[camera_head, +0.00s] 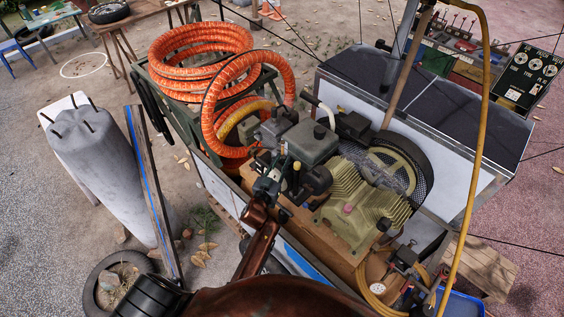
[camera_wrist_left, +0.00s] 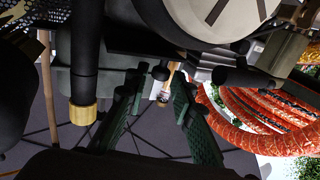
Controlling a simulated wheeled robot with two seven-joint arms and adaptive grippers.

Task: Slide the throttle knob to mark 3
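My left gripper (camera_head: 268,184) reaches over the compressor cart, beside the engine's dark boxes. In the left wrist view its two green-padded fingers (camera_wrist_left: 158,112) stand apart, so it is open. A small black ball-shaped knob (camera_wrist_left: 160,73) shows between and beyond the fingers; it may be the throttle knob, but I cannot be sure. I see no contact between it and the fingers. The throttle scale and mark 3 cannot be read in either view. The olive compressor (camera_head: 362,208) sits to the right of the gripper. My right gripper is in neither view.
Dark engine boxes (camera_head: 312,143) crowd the gripper. A brass-coloured cap (camera_wrist_left: 83,114) hangs close to one finger. Coiled orange hose (camera_head: 205,62) lies on the cart's left end. A yellow hose (camera_head: 484,110) hangs at the right.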

